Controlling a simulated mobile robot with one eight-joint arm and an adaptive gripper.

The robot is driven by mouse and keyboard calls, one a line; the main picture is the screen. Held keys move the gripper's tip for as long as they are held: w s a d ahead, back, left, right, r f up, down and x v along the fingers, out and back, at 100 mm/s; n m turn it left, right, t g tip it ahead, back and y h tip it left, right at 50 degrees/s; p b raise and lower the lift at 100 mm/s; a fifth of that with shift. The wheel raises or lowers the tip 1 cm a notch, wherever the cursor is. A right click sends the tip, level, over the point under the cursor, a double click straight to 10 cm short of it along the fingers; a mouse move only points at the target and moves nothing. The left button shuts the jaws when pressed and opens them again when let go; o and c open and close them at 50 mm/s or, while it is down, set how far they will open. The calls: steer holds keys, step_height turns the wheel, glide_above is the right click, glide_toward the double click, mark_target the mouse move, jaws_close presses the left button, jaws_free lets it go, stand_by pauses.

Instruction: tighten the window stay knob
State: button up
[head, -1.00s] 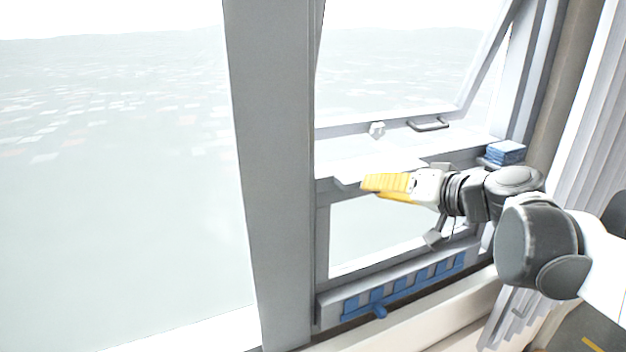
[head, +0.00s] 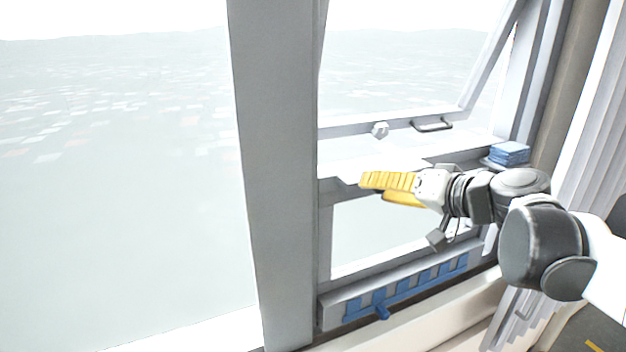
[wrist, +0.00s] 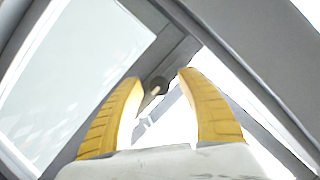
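My gripper (head: 372,187) has two ribbed yellow fingers and points left, in front of the window's middle rail. In the wrist view its fingers (wrist: 160,85) stand apart with nothing held between them. A small round grey knob-like piece (wrist: 158,86) shows beyond the gap between the fingertips, near a frame corner. I cannot tell its distance or whether it is the stay knob. In the head view a pale faceted knob (head: 380,130) sits on the bottom rail of the tilted-open sash, above and apart from my gripper.
A dark handle (head: 432,125) is on the same sash rail. Folded blue cloths (head: 509,152) lie on the ledge at right. A thick grey mullion (head: 275,170) stands left of my gripper.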

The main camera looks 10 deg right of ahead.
steer(key=v, duration=1.2)
steer(key=s+a+f+g+h+b, duration=0.1)
steer(key=s+a+f+h+b, duration=0.1)
steer(key=f+b, duration=0.9)
steer(key=s+a+f+n+g+h+b, duration=0.1)
steer(key=f+b, duration=1.1)
steer(key=f, duration=1.4)
steer(key=s+a+f+g+h+b, duration=0.3)
steer(key=s+f+b, duration=0.4)
steer(key=f+b, duration=0.5)
step_height(320, 180, down, 8)
steer(key=shift+r+h, duration=0.25)
steer(key=shift+h, duration=0.55)
steer(key=shift+s, duration=0.1)
